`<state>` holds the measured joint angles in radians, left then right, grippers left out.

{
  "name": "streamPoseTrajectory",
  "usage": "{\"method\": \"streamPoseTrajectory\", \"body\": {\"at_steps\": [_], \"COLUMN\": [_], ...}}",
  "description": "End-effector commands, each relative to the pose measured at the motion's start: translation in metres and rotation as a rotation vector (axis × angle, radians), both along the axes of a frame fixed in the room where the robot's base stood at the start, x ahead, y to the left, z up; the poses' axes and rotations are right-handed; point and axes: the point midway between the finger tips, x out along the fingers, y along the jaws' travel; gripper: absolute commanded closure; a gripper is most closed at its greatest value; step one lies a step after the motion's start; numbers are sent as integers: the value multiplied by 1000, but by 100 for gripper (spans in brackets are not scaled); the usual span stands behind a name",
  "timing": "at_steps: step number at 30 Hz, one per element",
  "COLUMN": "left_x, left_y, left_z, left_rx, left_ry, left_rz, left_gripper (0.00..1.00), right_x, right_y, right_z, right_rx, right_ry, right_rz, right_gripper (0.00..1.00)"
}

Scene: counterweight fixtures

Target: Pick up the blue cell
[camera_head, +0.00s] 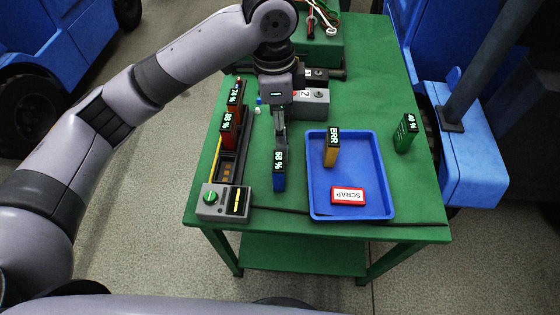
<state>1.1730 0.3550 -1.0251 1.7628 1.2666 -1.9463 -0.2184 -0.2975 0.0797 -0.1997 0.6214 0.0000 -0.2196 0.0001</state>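The blue cell (279,181) is upright near the middle of the green table, between the charger and the blue tray. Its dark display faces me and seems to read 68 %. My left gripper (280,137) points down right at the cell's upper end, on its far side. The fingers are thin and partly hidden behind the cell, so I cannot tell if they are closed on it. I also cannot tell whether the cell rests on the table or is slightly raised. My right gripper is not in view.
A charger (210,200) with two red cells (227,140) stands left. A blue tray (376,180) right of the blue cell holds a yellow ERR cell (331,156) and a red SCRAP sign (347,196). A green cell (402,139) stands far right. Grey blocks (312,108) sit behind.

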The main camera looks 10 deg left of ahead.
Motion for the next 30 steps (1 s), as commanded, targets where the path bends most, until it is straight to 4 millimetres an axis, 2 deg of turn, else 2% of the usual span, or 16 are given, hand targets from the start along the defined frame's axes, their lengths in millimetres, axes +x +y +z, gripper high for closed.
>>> {"method": "streamPoseTrajectory", "body": {"at_steps": [1,4,8,11,21,25,30], "left_x": [3,3,3,3,3,3,3], "left_y": [5,12,15,15,14,14,13], "left_z": [10,20,17,1,-71,-89,-100], "left_rx": [26,56,70,71,69,69,68], "left_ry": [-4,2,8,10,8,6,5], "left_rz": [-10,-23,-27,-27,-27,-26,-27], "left_gripper": [39,39,39,39,39,39,39], "right_x": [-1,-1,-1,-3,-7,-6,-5], "right_y": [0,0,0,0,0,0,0], "right_z": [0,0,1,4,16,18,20], "right_rx": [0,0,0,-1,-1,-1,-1], "right_ry": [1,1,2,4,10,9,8], "right_rz": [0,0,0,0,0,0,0], "right_gripper": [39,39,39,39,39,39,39]}}
